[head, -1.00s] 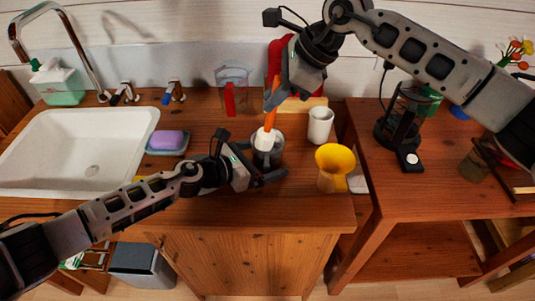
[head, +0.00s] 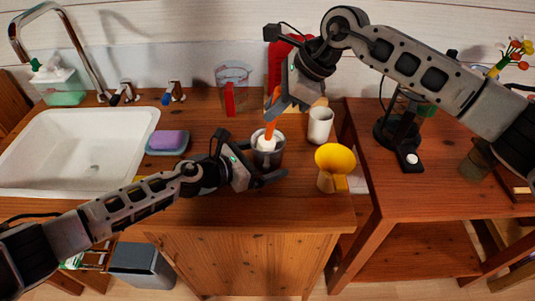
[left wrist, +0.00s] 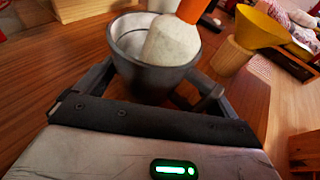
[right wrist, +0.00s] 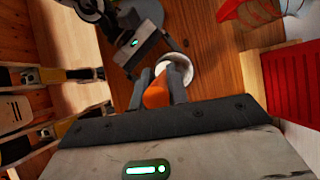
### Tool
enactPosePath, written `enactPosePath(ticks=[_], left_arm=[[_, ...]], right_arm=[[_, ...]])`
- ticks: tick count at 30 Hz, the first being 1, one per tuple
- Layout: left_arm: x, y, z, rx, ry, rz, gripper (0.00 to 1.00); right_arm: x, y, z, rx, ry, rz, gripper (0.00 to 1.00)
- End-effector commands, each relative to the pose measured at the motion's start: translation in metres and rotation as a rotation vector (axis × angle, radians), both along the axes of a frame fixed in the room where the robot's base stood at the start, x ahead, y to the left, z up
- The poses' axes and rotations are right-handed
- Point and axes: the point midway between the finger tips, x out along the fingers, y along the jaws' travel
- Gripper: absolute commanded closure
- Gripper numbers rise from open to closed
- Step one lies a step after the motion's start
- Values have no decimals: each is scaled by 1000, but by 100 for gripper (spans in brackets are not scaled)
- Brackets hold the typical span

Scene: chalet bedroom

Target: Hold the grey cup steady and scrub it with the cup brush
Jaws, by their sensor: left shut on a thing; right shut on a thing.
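The grey cup (head: 268,158) stands upright near the front of the wooden counter; it also shows in the left wrist view (left wrist: 150,72). My left gripper (head: 262,172) is shut on the cup low down, with its fingers on either side. The cup brush has an orange handle (head: 271,128) and a white head (left wrist: 171,42). The head is inside the cup, its upper part showing above the rim; its lower end is hidden. My right gripper (head: 279,103) is above the cup, shut on the orange handle, which also shows in the right wrist view (right wrist: 156,94).
A white cup (head: 320,125) and a yellow funnel-shaped thing (head: 335,162) stand close on the right. A clear jug (head: 233,88) and a red thing (head: 280,62) are behind. A purple soap (head: 168,140) on its dish and a white sink (head: 80,150) are left.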

Motion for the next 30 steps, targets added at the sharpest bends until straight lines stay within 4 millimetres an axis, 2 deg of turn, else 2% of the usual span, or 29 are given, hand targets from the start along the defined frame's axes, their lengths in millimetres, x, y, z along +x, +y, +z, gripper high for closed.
enactPosePath(ticks=[18, 30], left_arm=[[1, 0, 1, 0, -1, 2, 18], [1, 0, 1, -1, -1, 1, 18]], right_arm=[[0, 1, 24, 2, -1, 0, 100], [-2, 1, 10, 2, -1, 0, 100]])
